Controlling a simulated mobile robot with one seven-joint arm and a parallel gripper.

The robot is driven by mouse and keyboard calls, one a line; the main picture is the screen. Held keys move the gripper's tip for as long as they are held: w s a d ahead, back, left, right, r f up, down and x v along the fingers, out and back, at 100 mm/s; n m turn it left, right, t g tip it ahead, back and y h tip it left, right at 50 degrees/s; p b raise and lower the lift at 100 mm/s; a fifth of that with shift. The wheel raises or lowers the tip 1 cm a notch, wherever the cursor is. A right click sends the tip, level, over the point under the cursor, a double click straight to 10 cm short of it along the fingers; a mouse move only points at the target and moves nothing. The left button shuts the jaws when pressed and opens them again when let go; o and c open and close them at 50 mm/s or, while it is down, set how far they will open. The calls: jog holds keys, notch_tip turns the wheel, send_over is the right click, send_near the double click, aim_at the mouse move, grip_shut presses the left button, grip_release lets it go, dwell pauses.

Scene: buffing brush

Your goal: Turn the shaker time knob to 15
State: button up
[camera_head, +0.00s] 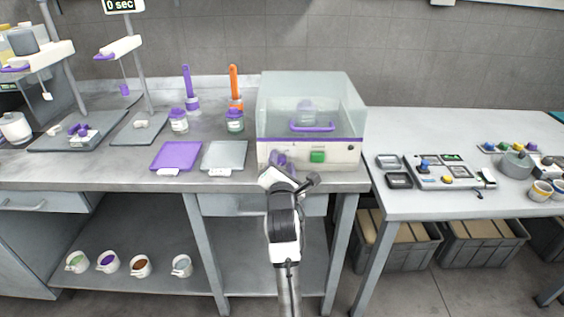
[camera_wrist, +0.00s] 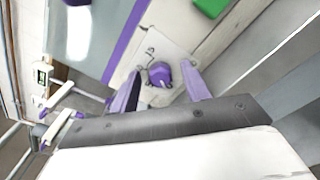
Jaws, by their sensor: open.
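The shaker (camera_head: 312,115) stands on the bench with a clear cover and a cream front panel. In the head view my gripper (camera_head: 279,163) is at the left part of the shaker's front, and the knob is hidden or hard to make out there. A green button (camera_head: 317,156) is right of the gripper.
A purple tray (camera_head: 177,156) and a grey tray (camera_head: 224,155) lie left of the shaker. Lidded jars (camera_head: 179,121) stand behind them. A second table (camera_head: 465,205) on the right holds small devices. The floor gap between the tables is narrow.

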jog(key=c, duration=1)
